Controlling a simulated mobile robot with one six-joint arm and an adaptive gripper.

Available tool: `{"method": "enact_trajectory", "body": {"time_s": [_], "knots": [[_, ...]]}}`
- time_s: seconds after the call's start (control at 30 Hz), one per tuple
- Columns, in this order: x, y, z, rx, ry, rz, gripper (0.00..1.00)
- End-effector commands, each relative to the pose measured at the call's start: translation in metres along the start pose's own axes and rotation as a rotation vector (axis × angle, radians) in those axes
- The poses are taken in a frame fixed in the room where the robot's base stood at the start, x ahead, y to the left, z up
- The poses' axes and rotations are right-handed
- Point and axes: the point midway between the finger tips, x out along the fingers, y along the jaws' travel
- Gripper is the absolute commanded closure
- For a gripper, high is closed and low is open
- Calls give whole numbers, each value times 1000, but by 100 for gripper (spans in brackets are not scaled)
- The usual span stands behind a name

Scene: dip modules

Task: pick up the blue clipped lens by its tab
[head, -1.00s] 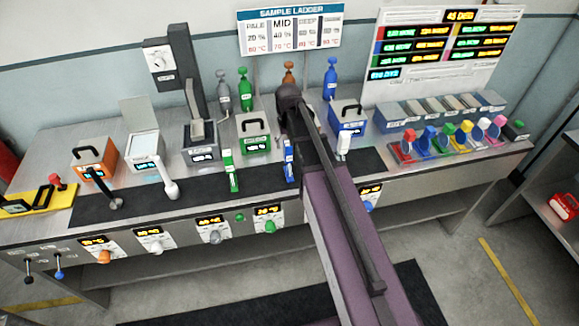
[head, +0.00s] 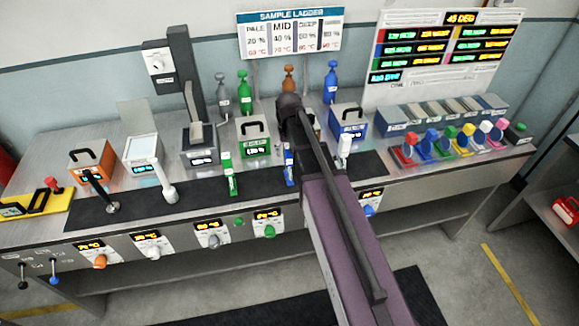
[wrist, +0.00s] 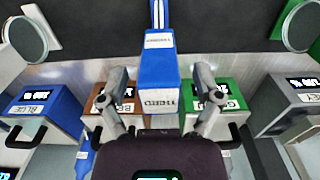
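The blue clipped lens (head: 289,163) stands on the dark mat at the bench front, just left of my arm in the head view. In the wrist view its blue tab (wrist: 158,82), with a white label reading THIRD, stands between the fingers of my gripper (wrist: 161,77). The gripper is open, with a gap on each side of the tab. The head view hides the fingers behind my arm. The lens disc of the blue piece cannot be made out.
A green clip (head: 228,174) and a white clip (head: 344,149) stand on either side. Brown (wrist: 103,98) and green (wrist: 222,95) boxes lie close beyond the fingers in the wrist view. Coloured round pieces (head: 444,141) line the bench's right end. Open mat lies between the clips.

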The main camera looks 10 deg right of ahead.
Motion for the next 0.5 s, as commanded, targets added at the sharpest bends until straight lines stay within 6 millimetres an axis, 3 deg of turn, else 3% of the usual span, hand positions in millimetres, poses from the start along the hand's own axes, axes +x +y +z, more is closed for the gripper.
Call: {"method": "enact_trajectory", "body": {"time_s": [0.03,0.27,0.5], "knots": [[0,0,0,0,0,0,29],[0,0,0,0,0,0,97],[0,0,0,0,0,0,100]]}}
